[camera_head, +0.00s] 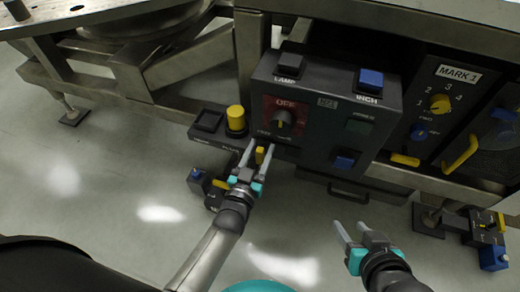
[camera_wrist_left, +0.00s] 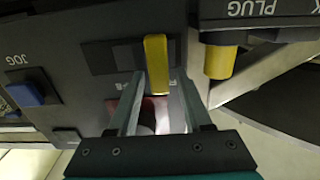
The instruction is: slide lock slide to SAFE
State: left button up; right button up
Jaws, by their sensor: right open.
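A small yellow upright tab (camera_wrist_left: 157,64), which looks like the lock slide, stands out from a dark slot plate (camera_wrist_left: 99,58) in the left wrist view. The SAFE marking cannot be read. My right gripper (camera_head: 351,228) is open and empty, low in front of the box, away from the slide.
The control box (camera_head: 325,122) has a dial (camera_head: 282,122) marked OFF and a blue INCH button (camera_head: 370,80). A black handle (camera_head: 348,191) sticks out below the box. The floor between the arms is clear.

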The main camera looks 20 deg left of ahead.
pick_arm(q)
grip_shut()
dwell(1.2)
